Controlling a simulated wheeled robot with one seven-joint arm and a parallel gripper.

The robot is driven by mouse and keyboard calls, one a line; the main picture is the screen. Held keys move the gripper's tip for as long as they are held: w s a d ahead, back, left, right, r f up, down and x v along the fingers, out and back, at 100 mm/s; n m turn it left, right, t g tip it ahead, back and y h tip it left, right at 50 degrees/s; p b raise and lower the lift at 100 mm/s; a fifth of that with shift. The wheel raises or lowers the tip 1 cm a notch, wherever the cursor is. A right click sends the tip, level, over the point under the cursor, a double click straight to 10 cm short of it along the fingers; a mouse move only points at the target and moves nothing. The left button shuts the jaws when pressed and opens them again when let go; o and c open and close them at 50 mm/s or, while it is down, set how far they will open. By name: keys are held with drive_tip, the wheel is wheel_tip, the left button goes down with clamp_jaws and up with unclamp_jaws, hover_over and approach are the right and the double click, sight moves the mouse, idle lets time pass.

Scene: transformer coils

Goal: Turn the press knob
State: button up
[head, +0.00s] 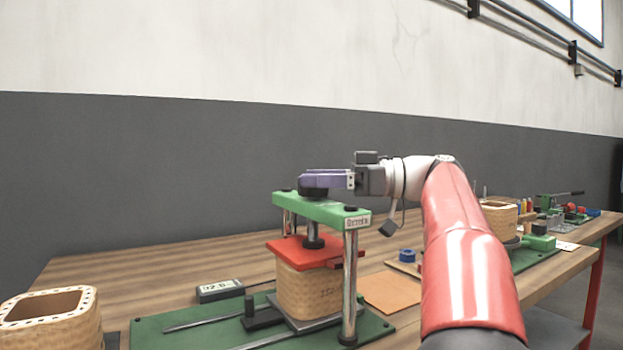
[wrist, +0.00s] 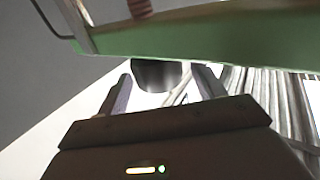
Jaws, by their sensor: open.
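The press has a green top beam (head: 330,209) on shiny posts, above a green base (head: 165,337). Its black knob (head: 313,192) sits on top of the beam. In the wrist view the dark knob (wrist: 157,72) shows just beyond and between the fingertips. My gripper (head: 304,178) has purple fingers level with the top of the knob, reaching in from the right. In the wrist view my gripper (wrist: 163,80) is open, one finger on each side of the knob. I cannot tell whether the fingers touch it. Below the beam, a red plate (head: 300,250) lies on a woven tan coil (head: 308,291).
A small digital display (head: 219,291) lies left of the press. Another woven coil (head: 52,312) stands at the front left. A blue ring (head: 407,255) and an orange sheet (head: 391,291) lie right of the press. More coils and fixtures fill the bench's right end. The wooden bench (head: 130,273) behind is clear.

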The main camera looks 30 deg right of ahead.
drive_tip(key=shift+w+a, duration=0.3)
drive_tip(key=shift+a, duration=0.25)
drive_tip(key=c, duration=1)
drive_tip(key=m+t+h+b, duration=0.1)
drive_tip(key=b, duration=0.1)
drive_tip(key=shift+f+b, duration=0.3)
drive_tip(key=shift+f, duration=0.05)
drive_tip(key=shift+r+m+t+h+b, duration=0.25)
drive_tip(key=shift+m+t+h+b, duration=0.25)
drive_tip(key=shift+m+t+b, duration=0.25)
drive_tip(key=o, duration=1)
